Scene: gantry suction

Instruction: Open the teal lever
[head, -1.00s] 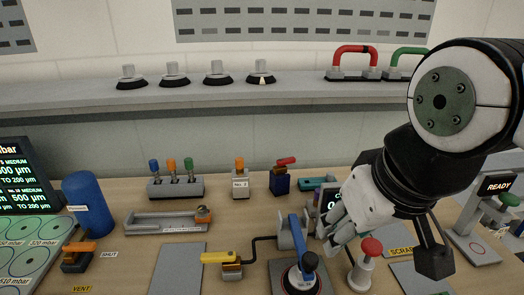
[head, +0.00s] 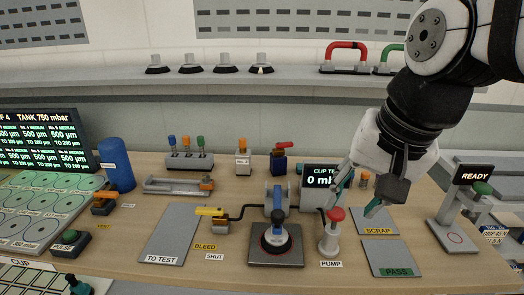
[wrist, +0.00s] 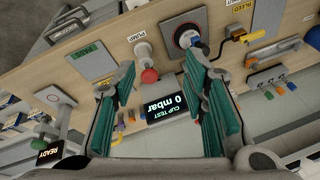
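A small teal part (head: 299,168), which may be the teal lever, shows at the left edge of the cup test display (head: 320,178) in the head view. The rest of it is hidden behind the display. My gripper (head: 357,197) is open and empty, with teal finger pads, above the bench just right of the display and near the red-topped pump button (head: 336,215). In the wrist view my open gripper (wrist: 165,88) has the display (wrist: 178,105) between and beyond its fingers. I cannot make out the teal lever there.
A ready-sign stand (head: 474,175) is at the far right.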

